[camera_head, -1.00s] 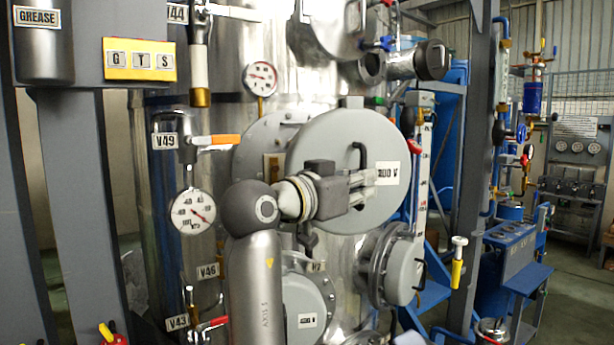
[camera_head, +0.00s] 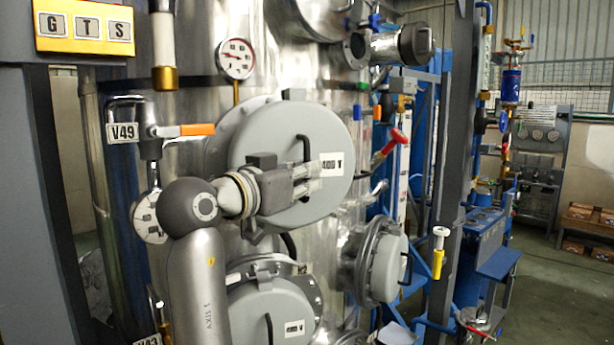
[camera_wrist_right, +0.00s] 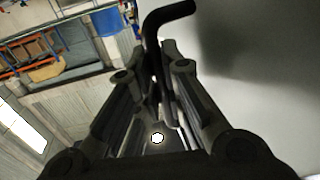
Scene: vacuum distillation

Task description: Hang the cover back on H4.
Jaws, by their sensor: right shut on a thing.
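The cover (camera_head: 285,130) is a large grey disc with a black bent handle and a white label that seems to read 400 V. My right gripper (camera_head: 312,180) is shut on the cover's handle, in front of its face. In the right wrist view the black handle (camera_wrist_right: 170,16) rises between the fingers (camera_wrist_right: 162,60), beside the pale cover face (camera_wrist_right: 260,70). Behind the cover, a round metal flange (camera_head: 222,130) on the steel vessel shows at the left; the cover hides most of it. I can read no H4 label. My left gripper is not in view.
An orange-handled valve tagged V49 (camera_head: 185,130) and a pressure gauge (camera_head: 236,58) sit close by the cover. Below are a second grey hatch (camera_head: 265,315) and a smaller side hatch (camera_head: 385,265). A red-handled valve (camera_head: 390,145) is at the right.

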